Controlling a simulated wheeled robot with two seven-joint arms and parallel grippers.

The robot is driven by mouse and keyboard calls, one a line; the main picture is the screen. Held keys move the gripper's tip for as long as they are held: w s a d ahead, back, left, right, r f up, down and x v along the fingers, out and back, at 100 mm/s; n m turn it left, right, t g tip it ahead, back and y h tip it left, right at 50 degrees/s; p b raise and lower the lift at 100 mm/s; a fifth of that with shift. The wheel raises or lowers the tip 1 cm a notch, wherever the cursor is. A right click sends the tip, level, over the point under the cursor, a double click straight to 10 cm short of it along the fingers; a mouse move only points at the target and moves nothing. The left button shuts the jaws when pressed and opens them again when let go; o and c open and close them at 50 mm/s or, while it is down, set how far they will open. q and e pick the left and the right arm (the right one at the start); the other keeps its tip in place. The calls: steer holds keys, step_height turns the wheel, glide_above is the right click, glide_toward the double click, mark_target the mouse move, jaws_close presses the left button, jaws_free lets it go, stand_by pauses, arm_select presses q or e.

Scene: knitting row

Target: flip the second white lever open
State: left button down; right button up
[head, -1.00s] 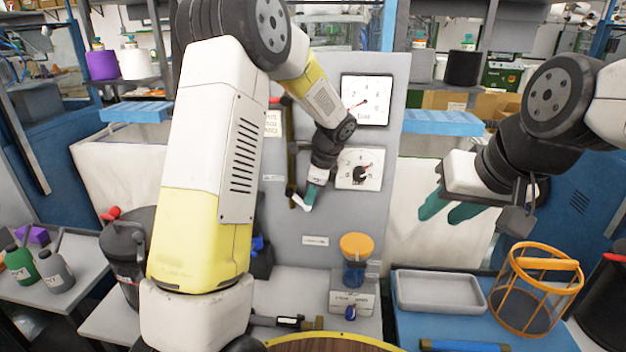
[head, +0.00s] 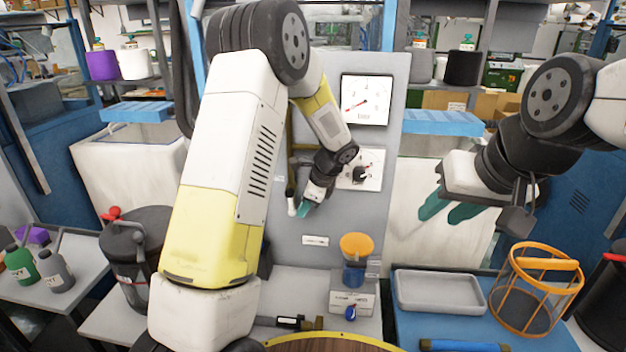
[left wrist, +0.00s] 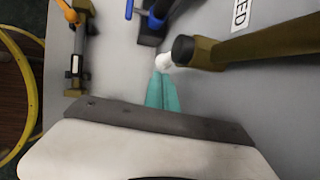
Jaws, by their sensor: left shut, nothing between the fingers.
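A white lever (head: 292,207) is on the grey panel, just left of my left gripper (head: 303,208). In the left wrist view the white lever end (left wrist: 164,62) sits at the dark end of an olive-brown pipe (left wrist: 250,46). The teal fingers of my left gripper (left wrist: 162,88) are shut and empty, with their tips right beside the white end; whether they touch it I cannot tell. Most of the lever is hidden or seen end-on. My left arm hides the panel's left part, so other levers do not show clearly. My right gripper (head: 443,212) is open and empty, away to the right.
A gauge (head: 365,100) and a smaller dial (head: 360,170) are on the panel right of my left forearm. A blue-handled part (left wrist: 155,22) is near the lever. An orange-topped jar (head: 356,246) stands below. A grey tray (head: 440,308) and an orange basket (head: 573,300) are at right.

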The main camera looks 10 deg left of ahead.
arm_select(q)
steer(key=shift+a+f, duration=0.15)
steer(key=shift+a, duration=0.05)
stand_by(0.6)
steer(key=v, duration=0.7)
steer(key=shift+r, duration=0.35)
steer(key=shift+s+d, duration=0.1)
steer(key=shift+d, duration=0.05)
steer(key=s+a+r+n+h, duration=0.4)
steer(key=s+r+n, duration=0.5)
steer(key=s+r, duration=0.35)
steer(key=s+r+n+t+h, duration=0.2)
steer(key=s+n, duration=0.6)
steer(key=s, duration=0.6)
steer(key=shift+s+r+n+t+h, duration=0.3)
steer(key=shift+s+n+t+h, duration=0.1)
steer(key=shift+t, duration=0.5)
